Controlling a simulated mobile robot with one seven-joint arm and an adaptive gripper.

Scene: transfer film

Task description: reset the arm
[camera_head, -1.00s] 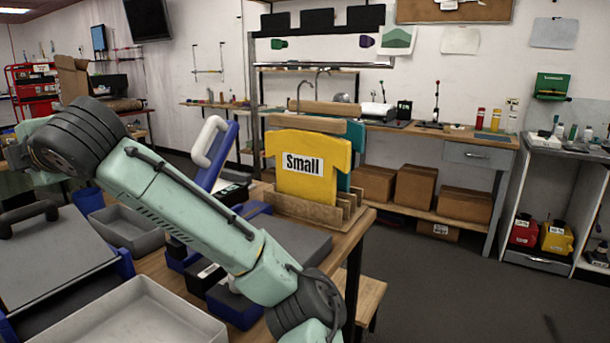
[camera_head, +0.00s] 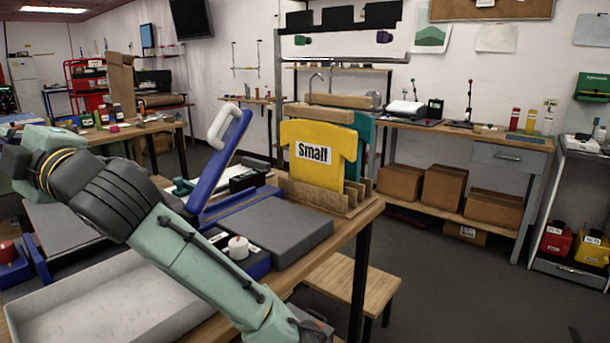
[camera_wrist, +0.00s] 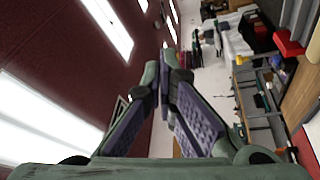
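My arm (camera_head: 185,240) shows in the head view, pale green with dark joints. It rises from the bottom centre to the left, above the workbench and its trays. My gripper is out of the head view. In the wrist view my gripper (camera_wrist: 170,85) shows two green fingers with purple pads, drawing close together toward their far ends. Nothing is visible between them, and whether the tips touch is unclear. Beyond them are a dark red ceiling, bright lights and part of the room turned sideways.
Below my arm are a grey tray (camera_head: 85,309) and a flat grey board (camera_head: 290,238) on the wooden workbench. A yellow shirt-shaped board marked Small (camera_head: 318,162) stands in a wooden rack behind. A wooden stool (camera_head: 345,280) stands at right. Floor to the right is clear.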

